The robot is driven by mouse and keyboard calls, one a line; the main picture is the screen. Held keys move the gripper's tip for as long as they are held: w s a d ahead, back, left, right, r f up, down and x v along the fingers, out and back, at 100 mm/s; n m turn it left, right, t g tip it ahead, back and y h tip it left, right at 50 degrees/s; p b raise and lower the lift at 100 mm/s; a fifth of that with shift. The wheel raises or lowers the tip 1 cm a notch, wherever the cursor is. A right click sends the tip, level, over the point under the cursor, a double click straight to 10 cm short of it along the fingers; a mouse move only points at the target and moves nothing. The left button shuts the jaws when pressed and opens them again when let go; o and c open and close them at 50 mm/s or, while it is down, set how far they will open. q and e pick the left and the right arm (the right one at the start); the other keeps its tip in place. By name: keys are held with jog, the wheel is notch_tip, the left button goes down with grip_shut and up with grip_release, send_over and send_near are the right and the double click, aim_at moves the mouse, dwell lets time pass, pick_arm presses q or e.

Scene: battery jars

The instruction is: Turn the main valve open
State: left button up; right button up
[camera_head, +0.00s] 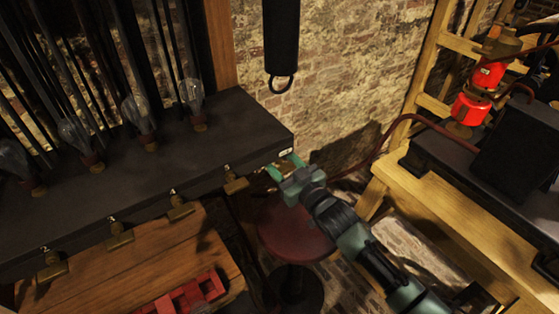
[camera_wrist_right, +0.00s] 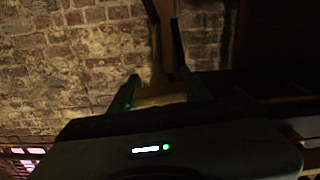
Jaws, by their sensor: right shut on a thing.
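My right gripper (camera_head: 284,166) comes in from the lower right and is at the right front corner of the black bench, by a small white label. In the right wrist view its two green fingers (camera_wrist_right: 160,92) stand on either side of a tan, brass-like piece (camera_wrist_right: 160,101), which I take to be the main valve's handle. In the head view the gripper hides this piece. How far the valve is turned cannot be told. Several brass valves (camera_head: 235,184) with numbered labels line the bench's front edge, to the left of my gripper. My left gripper is out of view.
The black bench (camera_head: 215,135) carries several glass bulbs (camera_head: 192,92). A dark red round stool (camera_head: 292,232) stands below my right arm. A wooden table (camera_head: 150,262) with a red rack (camera_head: 190,297) is at lower left. A wooden frame (camera_head: 450,215) with red parts (camera_head: 471,108) stands right.

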aim_at(288, 172)
jog(key=n, duration=0.5)
jog(key=shift+a+f+n+b, duration=0.1)
jog(key=shift+n+b, duration=0.2)
jog(key=shift+n, duration=0.1)
jog(key=shift+s, duration=0.1)
dwell(0.3)
jog(key=o, duration=1.4)
jog(key=shift+c, duration=0.2)
jog(key=b+v, duration=0.1)
jog(key=v, duration=0.5)
jog(key=shift+s+d+f+b, duration=0.1)
jog(key=shift+s+d+b, duration=0.15)
jog(key=shift+s+b, duration=0.1)
jog(key=shift+s+d, duration=0.25)
jog(key=shift+s, duration=0.15)
